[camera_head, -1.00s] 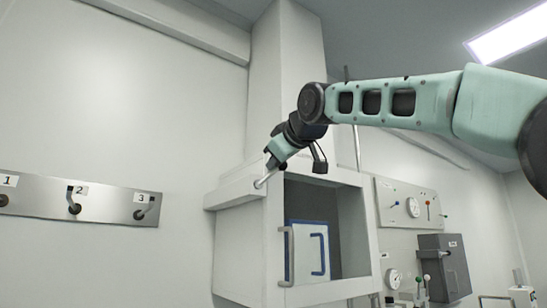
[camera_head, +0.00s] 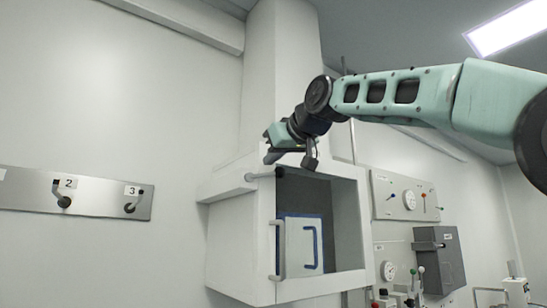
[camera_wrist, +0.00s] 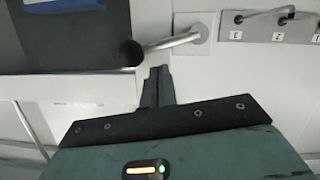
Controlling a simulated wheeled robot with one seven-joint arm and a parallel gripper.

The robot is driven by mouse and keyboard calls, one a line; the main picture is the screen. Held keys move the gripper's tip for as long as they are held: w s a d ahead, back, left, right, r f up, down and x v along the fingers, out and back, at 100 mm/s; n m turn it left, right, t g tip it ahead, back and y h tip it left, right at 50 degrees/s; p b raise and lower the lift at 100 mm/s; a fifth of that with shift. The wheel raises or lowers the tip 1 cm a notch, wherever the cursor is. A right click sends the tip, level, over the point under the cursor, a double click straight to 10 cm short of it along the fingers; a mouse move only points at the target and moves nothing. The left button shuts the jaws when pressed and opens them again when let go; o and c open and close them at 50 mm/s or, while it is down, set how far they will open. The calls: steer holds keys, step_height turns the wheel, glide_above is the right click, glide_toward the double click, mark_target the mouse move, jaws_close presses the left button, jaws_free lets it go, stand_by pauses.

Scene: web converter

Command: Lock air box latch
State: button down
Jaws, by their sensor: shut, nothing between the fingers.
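The air box (camera_head: 240,240) is a white cabinet with an open, dark front on the right face. Its latch (camera_head: 262,176) is a short grey lever at the top front corner, lying nearly level. In the wrist view the latch (camera_wrist: 175,42) runs from a square wall plate to a dark round end. My gripper (camera_head: 268,157) is just above the latch in the head view. In the wrist view my gripper (camera_wrist: 158,76) has its fingers together and empty, with the tips close below the lever near its dark end; contact cannot be told.
A vertical grey handle (camera_head: 277,250) and a blue-edged panel (camera_head: 302,243) are at the box front. A numbered hook rail (camera_head: 100,197) is on the left wall. Gauge panels (camera_head: 403,197) and a dark grey box (camera_head: 438,260) are to the right.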

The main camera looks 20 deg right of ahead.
steer(key=shift+a+r+p, duration=0.2)
steer(key=shift+r+p, duration=0.7)
steer(key=shift+r, duration=0.35)
steer(key=shift+s+r, duration=0.2)
steer(key=shift+r, duration=0.05)
steer(key=b+v, duration=0.4)
steer(key=v, duration=0.5)
steer(key=shift+s+f, duration=0.15)
steer(key=shift+s, duration=0.2)
